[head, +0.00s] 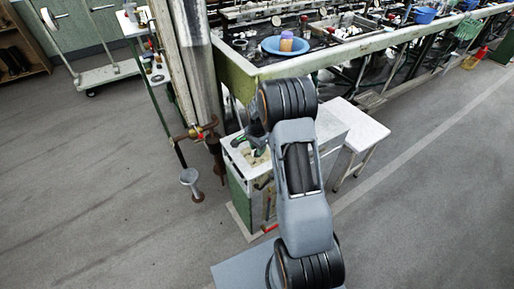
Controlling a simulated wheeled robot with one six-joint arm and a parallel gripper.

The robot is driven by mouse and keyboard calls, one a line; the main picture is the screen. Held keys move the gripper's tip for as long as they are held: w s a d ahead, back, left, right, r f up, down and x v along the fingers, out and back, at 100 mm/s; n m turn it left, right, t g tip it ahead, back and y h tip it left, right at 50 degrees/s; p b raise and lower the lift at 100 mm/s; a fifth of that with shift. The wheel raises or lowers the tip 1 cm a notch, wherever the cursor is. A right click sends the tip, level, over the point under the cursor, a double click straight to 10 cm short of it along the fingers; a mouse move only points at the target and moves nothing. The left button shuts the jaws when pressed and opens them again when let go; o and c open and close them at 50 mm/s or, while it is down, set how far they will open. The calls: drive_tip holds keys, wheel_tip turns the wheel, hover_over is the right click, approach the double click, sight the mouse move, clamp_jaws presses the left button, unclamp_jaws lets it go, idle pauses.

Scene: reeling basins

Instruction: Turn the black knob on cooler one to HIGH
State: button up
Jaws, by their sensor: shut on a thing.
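A low cabinet with a white top and green side (238,190) stands in the middle, behind my arm; it may be cooler one, but I can read no label. The black knob and its HIGH mark cannot be made out. My gripper (257,142) shows only in part at the cabinet's left top, just left of my arm's dark joint. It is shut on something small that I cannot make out. Its fingertips are too small and too covered to see clearly. A dark green thing is close to it on the cabinet top.
A metal column (197,65) and a brown pipe with a valve (200,131) stand close left of the cabinet. A white stool (362,130) is at its right. Behind runs a long basin bench with a blue bowl (285,46).

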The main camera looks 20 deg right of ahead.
drive_tip(key=shift+m, duration=0.4)
idle(0.3)
drive_tip(key=o, duration=0.9)
wheel_tip(320, 180, up, 14)
drive_tip(key=shift+f+p, duration=0.1)
drive_tip(key=shift+p, duration=0.7)
